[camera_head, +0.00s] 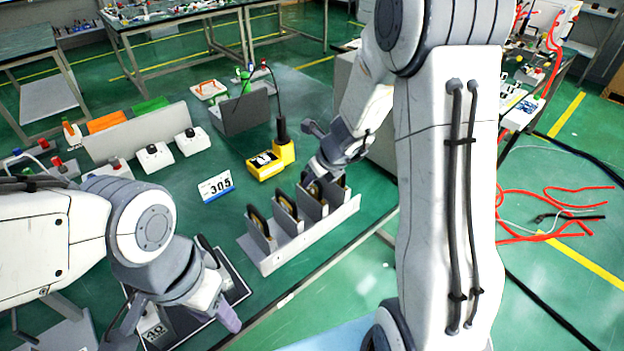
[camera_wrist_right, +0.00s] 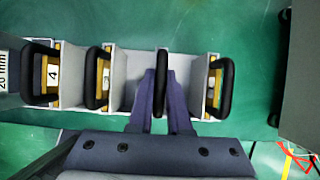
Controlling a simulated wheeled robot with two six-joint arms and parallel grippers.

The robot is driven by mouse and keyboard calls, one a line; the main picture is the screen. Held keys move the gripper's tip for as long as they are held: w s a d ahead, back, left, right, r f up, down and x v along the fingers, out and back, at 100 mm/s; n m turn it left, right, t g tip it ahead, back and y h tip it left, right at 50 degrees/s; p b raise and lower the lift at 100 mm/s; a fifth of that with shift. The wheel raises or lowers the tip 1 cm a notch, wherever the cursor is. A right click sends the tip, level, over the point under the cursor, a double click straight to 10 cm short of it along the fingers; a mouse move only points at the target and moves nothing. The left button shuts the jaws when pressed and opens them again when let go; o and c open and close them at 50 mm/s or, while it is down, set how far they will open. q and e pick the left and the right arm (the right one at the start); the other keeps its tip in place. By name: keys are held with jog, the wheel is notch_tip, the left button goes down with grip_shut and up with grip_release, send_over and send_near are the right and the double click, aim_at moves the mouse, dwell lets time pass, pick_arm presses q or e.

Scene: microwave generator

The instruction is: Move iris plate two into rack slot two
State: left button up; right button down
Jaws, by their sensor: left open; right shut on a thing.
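A grey rack (camera_head: 290,250) with upright dividers stands on the green bench and holds several black-handled iris plates. My right gripper (camera_head: 318,182) is at the rack's far right part. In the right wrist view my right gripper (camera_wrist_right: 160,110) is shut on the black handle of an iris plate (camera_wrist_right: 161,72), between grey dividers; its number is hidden. One plate (camera_wrist_right: 222,88) is to its right. To its left are a plate (camera_wrist_right: 98,80) and one labelled 4 (camera_wrist_right: 40,75). I cannot tell whether the held plate is raised. My left gripper (camera_head: 178,318) is open and empty at the lower left.
A yellow device (camera_head: 268,163) stands behind the rack, and a card reading 305 (camera_head: 215,186) lies left of it. White switch boxes (camera_head: 155,157) and a grey panel (camera_head: 140,135) are further left. A dark framed board (camera_head: 232,275) lies by my left gripper.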

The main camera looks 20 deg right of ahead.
jog(key=shift+f+b, duration=0.4)
jog(key=c, duration=0.8)
grip_release()
jog(key=p+v, duration=0.5)
jog(key=v, duration=0.4)
jog(key=s+a+r+n+g+y, duration=0.1)
jog(key=s+a+r+n+g, duration=0.1)
jog(key=s+a+n, duration=0.5)
jog(key=s+a+r+n+g+y, duration=0.1)
jog(key=s+a+r+n, duration=0.25)
jog(key=a+n, duration=0.65)
jog(key=s+n+h, duration=0.1)
jog(key=s+n, duration=0.3)
jog(key=n, duration=0.3)
jog(key=s+n+g+h, duration=0.1)
jog(key=s+n, duration=0.4)
jog(key=n, duration=0.3)
jog(key=s+n+g+h, duration=0.1)
jog(key=s+n, duration=0.4)
jog(key=n, duration=0.2)
jog(key=shift+s+a+r, duration=0.1)
jog(key=shift+s+r, duration=0.15)
jog(key=shift+r, duration=0.05)
